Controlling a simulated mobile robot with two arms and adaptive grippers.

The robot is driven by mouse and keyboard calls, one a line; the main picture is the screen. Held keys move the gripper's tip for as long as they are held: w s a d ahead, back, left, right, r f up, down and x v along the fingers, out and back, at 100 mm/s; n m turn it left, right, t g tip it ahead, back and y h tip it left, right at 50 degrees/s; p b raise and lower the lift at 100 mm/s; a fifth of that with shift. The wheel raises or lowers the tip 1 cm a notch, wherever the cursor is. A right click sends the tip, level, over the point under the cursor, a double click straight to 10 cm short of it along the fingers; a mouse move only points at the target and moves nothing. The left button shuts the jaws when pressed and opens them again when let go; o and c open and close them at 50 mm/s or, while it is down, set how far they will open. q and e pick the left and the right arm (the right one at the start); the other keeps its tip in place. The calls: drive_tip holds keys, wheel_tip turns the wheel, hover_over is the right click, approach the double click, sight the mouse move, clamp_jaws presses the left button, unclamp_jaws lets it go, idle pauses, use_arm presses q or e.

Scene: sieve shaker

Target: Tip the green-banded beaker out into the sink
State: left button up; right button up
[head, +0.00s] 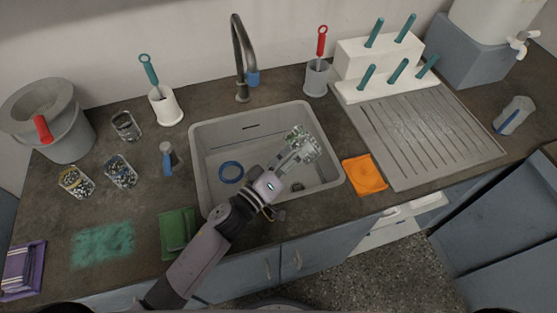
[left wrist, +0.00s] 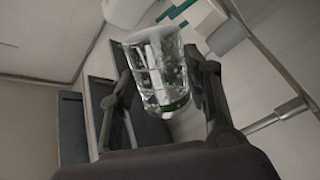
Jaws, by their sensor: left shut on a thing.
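The green-banded beaker (head: 303,141) is clear glass and is held above the right part of the sink (head: 334,187). My left gripper (head: 292,156) is shut on it. In the left wrist view the beaker (left wrist: 156,65) sits between the two fingers (left wrist: 163,105), with its green band low on the glass. Its exact tilt and how much it holds are hard to tell. The sink basin is grey, with a blue ring (head: 231,172) lying in it at left. My right gripper is not in view.
A tall dark tap (head: 240,60) stands behind the sink. An orange cloth (head: 364,174) lies to its right, beside the ribbed drainboard (head: 425,130). Other glass beakers (head: 121,172) and a grey bucket (head: 68,135) stand at left.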

use_arm(q)
drive_tip(key=shift+f+n+t+b, duration=0.15)
drive_tip(key=shift+f+n+b, duration=0.25)
drive_tip(key=shift+n+b, duration=0.55)
drive_tip(key=shift+f+n+t+b, duration=0.15)
drive_tip(key=shift+f+n+b, duration=0.25)
drive_tip(key=shift+n+b, duration=0.5)
idle(0.8)
drive_tip(key=shift+w+a+f+n+y+p, duration=0.2)
drive_tip(key=shift+w+a+n+p, duration=0.1)
drive_tip(key=shift+n, duration=0.3)
drive_tip(key=shift+w+a+f+n+y+p, duration=0.15)
drive_tip(key=shift+a+n+p, duration=0.15)
drive_tip(key=shift+n, duration=0.25)
drive_tip(key=shift+w+a+f+n+p, duration=0.1)
drive_tip(key=shift+f+n+p, duration=0.3)
drive_tip(key=shift+n, duration=0.5)
idle(0.6)
drive_tip(key=shift+r, duration=0.1)
